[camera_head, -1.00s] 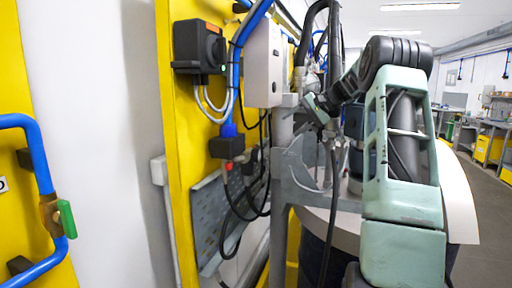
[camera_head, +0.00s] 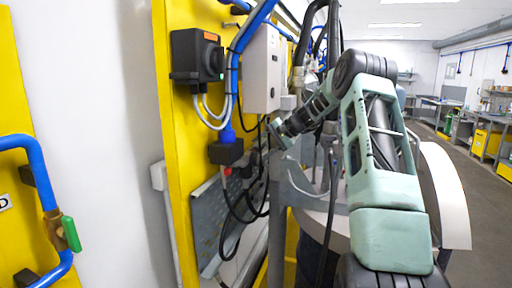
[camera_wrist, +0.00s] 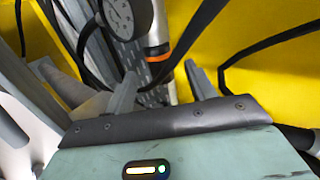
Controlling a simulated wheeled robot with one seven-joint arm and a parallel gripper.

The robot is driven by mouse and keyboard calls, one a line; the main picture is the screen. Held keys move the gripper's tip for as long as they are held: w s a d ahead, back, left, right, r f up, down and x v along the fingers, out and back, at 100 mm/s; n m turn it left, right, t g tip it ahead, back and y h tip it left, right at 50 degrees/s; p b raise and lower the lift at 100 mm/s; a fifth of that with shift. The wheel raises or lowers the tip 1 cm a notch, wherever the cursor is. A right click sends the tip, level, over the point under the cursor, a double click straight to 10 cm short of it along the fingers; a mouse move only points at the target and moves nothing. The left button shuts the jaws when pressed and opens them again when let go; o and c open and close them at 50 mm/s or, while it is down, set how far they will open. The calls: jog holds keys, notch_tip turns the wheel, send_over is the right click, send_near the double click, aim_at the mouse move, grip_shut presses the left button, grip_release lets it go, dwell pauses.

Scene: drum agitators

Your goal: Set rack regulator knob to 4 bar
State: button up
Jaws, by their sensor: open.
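My gripper (camera_wrist: 163,82) shows in the wrist view with its two fingers apart and nothing visible between them. In the head view the end of my arm (camera_head: 284,130) is close to the yellow panel, below the white box, and its fingers are too small to make out. A round dial gauge (camera_wrist: 120,17) with a pale face is beyond the fingers in the wrist view; its reading is not legible. Beside it is a grey cylinder with an orange band (camera_wrist: 158,48). I cannot tell whether this is the regulator knob. No knob is clearly visible in the head view.
The yellow panel (camera_head: 182,130) carries a black switch box (camera_head: 197,56), a white box (camera_head: 262,68), a blue pipe (camera_head: 236,70) and hanging black cables. A grey perforated plate (camera_head: 213,225) is lower down. A drum with a pale rim stands under my arm. Open floor lies at right.

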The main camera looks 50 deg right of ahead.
aim_at(256, 150)
jog(key=shift+p+x, duration=0.5)
jog(key=shift+x, duration=1.45)
jog(key=c, duration=1)
jog(key=shift+o, duration=0.2)
jog(key=shift+w+a+r+g+p, duration=0.1)
jog(key=shift+r+g+p, duration=0.25)
jog(key=shift+p, duration=0.5)
jog(key=shift+f+g+h+p, duration=0.25)
jog(key=shift+g+h+p, duration=0.05)
jog(key=shift+g+p, duration=0.05)
jog(key=o, duration=1)
jog(key=shift+c, duration=0.2)
